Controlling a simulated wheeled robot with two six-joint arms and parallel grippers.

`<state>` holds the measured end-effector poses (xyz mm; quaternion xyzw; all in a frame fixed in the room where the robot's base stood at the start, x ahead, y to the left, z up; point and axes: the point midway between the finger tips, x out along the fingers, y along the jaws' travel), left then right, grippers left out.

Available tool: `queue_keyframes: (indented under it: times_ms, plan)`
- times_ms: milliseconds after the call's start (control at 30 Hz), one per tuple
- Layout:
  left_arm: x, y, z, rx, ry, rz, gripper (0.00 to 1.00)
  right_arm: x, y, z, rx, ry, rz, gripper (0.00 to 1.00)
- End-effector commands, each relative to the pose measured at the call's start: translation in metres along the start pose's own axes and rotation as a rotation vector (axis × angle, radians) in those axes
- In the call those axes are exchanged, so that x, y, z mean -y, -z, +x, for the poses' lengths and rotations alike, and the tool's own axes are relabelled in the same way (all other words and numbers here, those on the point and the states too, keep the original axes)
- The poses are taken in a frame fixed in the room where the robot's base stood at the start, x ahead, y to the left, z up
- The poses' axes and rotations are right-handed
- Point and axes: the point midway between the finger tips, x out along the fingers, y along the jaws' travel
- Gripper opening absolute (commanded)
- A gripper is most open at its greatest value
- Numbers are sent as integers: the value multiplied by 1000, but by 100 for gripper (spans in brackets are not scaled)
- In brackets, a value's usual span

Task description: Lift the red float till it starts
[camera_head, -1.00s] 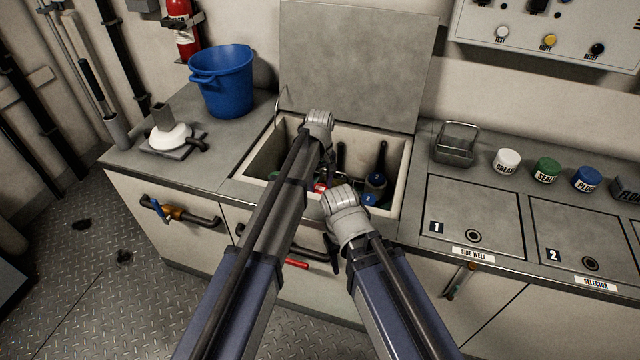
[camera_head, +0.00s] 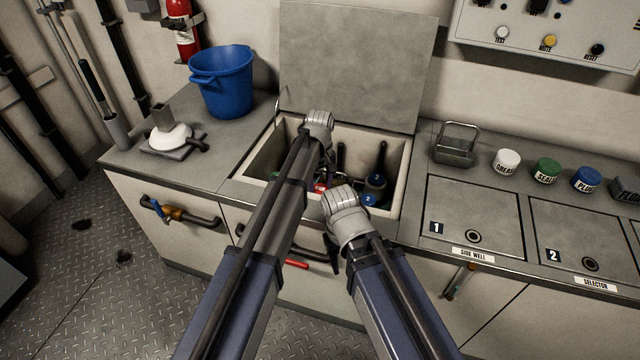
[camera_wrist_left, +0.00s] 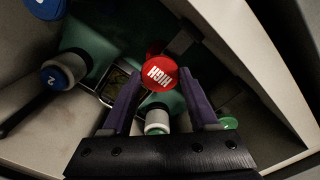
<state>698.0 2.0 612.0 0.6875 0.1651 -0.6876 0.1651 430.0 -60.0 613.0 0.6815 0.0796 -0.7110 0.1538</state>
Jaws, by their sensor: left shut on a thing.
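The red float (camera_wrist_left: 158,74), its round top marked HIGH, is in the open well; a small part of it shows in the head view (camera_head: 320,187). My left gripper (camera_wrist_left: 160,88) reaches down into the well with its two purple fingers on either side of the red float and is shut on it. In the head view my left gripper (camera_head: 329,172) is mostly behind my arms. My right gripper (camera_head: 333,252) hangs in front of the well's front edge, apart from the float. Its fingers are dark and small, so their opening is unclear.
The well (camera_head: 405,165) has its lid (camera_head: 355,55) raised behind it. Blue-topped floats (camera_wrist_left: 57,75) and a white-and-green piece (camera_wrist_left: 157,122) are also inside. A blue bucket (camera_head: 222,85) stands left; a wire-handled box (camera_head: 454,150) and jars stand right.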

Motion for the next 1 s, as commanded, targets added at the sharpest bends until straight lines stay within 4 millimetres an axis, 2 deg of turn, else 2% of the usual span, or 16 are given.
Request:
queue_keyframes:
  times_ms: [400, 767, 800, 1000]
  plan:
    - [0, 0, -48, 0, 0, 0, 0, -4, -3, -48, 0, 2, 0, 50]
    - [0, 0, -48, -1, 0, 0, 0, -4, -3, -48, 0, 2, 0, 50]
    - [0, 0, -48, -1, -1, 0, 62, -4, -3, -48, 0, 2, 0, 50]
    - [0, 0, -48, -1, 0, 0, 84, -4, -3, -48, 0, 2, 0, 50]
